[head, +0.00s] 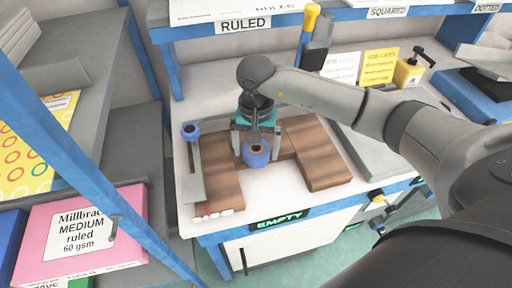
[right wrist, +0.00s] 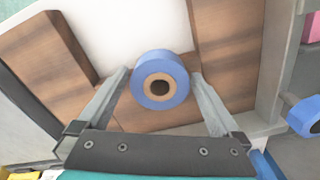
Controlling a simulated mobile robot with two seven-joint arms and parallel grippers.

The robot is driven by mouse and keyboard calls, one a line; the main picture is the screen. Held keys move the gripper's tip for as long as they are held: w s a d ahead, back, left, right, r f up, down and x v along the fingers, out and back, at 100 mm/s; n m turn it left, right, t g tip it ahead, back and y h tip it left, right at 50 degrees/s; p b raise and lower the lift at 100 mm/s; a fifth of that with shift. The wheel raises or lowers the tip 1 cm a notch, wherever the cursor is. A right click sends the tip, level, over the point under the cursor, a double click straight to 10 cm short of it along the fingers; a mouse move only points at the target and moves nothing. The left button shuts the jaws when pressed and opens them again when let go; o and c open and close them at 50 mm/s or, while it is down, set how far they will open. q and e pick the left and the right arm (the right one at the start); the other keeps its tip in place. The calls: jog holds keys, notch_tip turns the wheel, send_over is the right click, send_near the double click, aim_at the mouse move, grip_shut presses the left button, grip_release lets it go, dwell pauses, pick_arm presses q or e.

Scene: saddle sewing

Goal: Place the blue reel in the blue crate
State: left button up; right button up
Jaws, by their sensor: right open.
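A blue reel (right wrist: 160,79) with a brown core lies among the brown wooden boards on the white bench. It also shows in the head view (head: 256,156), below my right gripper (head: 257,143). My right gripper is open, with its two fingers on either side of the reel and a small gap visible on each side in the wrist view. A second blue reel (head: 190,131) sits at the end of a grey bar at the left; the wrist view shows it at the right edge (right wrist: 304,115). I cannot make out a blue crate with certainty. My left gripper is not in view.
Brown boards (head: 317,152) flank the reel on the bench. A grey tray (head: 367,140) lies to the right, partly behind my arm. Yellow and white cards (head: 379,66) stand at the back. A pink paper pack (head: 80,236) sits on the left shelf, behind a blue post.

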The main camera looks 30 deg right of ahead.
jog(key=shift+r, duration=0.5)
notch_tip(320, 180, up, 14)
jog(key=m+p, duration=0.9)
jog(key=m, duration=2.4)
notch_tip(320, 180, down, 15)
jog(key=shift+w+d+f, duration=0.1)
jog(key=shift+w+f, duration=0.05)
